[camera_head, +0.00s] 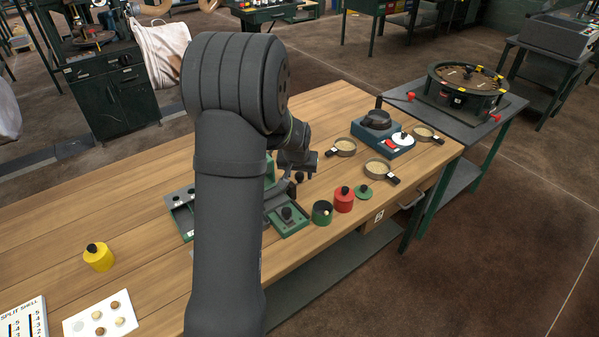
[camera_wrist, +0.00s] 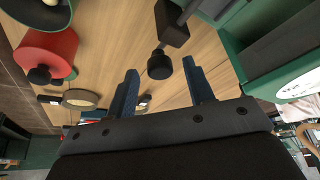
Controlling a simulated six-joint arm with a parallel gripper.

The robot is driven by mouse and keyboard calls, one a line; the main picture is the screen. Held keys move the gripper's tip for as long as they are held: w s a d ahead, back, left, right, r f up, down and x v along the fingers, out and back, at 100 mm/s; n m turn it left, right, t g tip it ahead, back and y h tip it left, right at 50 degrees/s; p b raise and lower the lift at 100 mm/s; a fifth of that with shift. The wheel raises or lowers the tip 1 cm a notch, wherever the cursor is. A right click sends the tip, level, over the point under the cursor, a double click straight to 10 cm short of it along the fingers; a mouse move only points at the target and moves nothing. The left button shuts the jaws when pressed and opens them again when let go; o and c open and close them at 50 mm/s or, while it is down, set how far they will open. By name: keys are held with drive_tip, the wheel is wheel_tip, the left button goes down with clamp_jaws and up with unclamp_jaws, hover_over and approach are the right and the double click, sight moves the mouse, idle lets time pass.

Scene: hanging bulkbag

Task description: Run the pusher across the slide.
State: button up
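My gripper (camera_head: 298,163) is over the right end of the green machine, above the wooden bench. In the wrist view its two blue fingers (camera_wrist: 159,68) are apart with nothing clamped between them. A black round knob (camera_wrist: 160,64) on a dark bar shows between and beyond the fingertips; it looks like the pusher's handle. In the head view a black knob (camera_head: 299,177) shows just under the gripper. The green machine (camera_head: 290,226), with a tray and a second black knob (camera_head: 287,213), is partly hidden by my arm, so I cannot make out the slide fully.
A dark green pot (camera_head: 322,213), a red pot (camera_head: 344,200) and a green lid (camera_head: 363,192) stand right of the machine. Round pans (camera_head: 377,168) and a blue device (camera_head: 384,137) lie farther right. A yellow pot (camera_head: 98,257) stands left.

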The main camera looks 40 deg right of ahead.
drive_tip(key=v, duration=1.7)
drive_tip(key=shift+r, duration=0.2)
drive_tip(key=shift+f, duration=0.15)
drive_tip(key=x, duration=1.7)
drive_tip(key=shift+f, duration=0.1)
drive_tip(key=shift+o, duration=0.4)
drive_tip(key=o, duration=1.1)
drive_tip(key=shift+c, duration=0.2)
drive_tip(key=a+r+m+g+y, duration=0.2)
drive_tip(key=a+r+m, duration=0.2)
drive_tip(key=r, duration=0.4)
drive_tip(key=a+r+m+g+y, duration=0.1)
drive_tip(key=a+r+m, duration=0.2)
drive_tip(key=r+m, duration=0.35)
wheel_tip(320, 180, down, 8)
drive_tip(key=n, duration=0.1)
drive_tip(key=shift+w+a+f, duration=0.2)
drive_tip(key=shift+a, duration=0.05)
